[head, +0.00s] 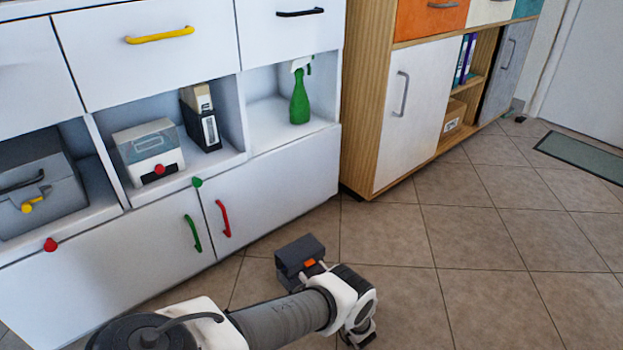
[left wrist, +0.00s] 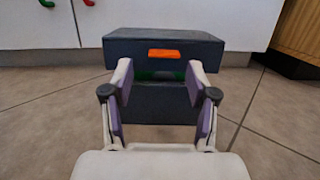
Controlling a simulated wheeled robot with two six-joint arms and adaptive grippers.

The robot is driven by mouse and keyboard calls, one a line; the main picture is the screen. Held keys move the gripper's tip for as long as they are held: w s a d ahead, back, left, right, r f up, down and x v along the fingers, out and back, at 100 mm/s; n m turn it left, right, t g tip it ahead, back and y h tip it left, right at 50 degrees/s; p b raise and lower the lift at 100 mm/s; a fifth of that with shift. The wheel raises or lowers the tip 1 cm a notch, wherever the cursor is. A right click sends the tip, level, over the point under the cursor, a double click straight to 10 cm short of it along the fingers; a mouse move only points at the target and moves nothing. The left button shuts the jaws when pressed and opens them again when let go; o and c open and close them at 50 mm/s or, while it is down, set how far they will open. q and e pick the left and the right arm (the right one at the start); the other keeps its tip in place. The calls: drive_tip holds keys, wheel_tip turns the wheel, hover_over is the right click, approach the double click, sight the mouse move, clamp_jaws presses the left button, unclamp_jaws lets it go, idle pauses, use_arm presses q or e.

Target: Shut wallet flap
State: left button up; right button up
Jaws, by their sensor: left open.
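The wallet (left wrist: 163,45) is a dark grey, box-like case with an orange tab on its flap. It is straight ahead in the left wrist view and beyond my arm in the head view (head: 300,247). A dark gap with some green shows below the tab, between the upper part and the lower front, so the flap looks not fully closed. My left gripper (left wrist: 158,82) is open, its two fingertips spread on either side of the tab in the picture. I cannot tell whether they touch the wallet. What supports the wallet is hidden. My right gripper is not in view.
A white cabinet (head: 275,194) stands behind, with open niches holding a grey case (head: 40,180), a white box (head: 148,150) and a green spray bottle (head: 299,100). A wooden cabinet (head: 361,110) stands to its right. The tiled floor (head: 480,250) at right is clear.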

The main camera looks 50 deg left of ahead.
use_arm(q)
drive_tip(key=v, duration=1)
drive_tip(key=shift+s+d+f, duration=0.1)
drive_tip(key=shift+d+f, duration=0.05)
drive_tip(key=shift+d, duration=0.2)
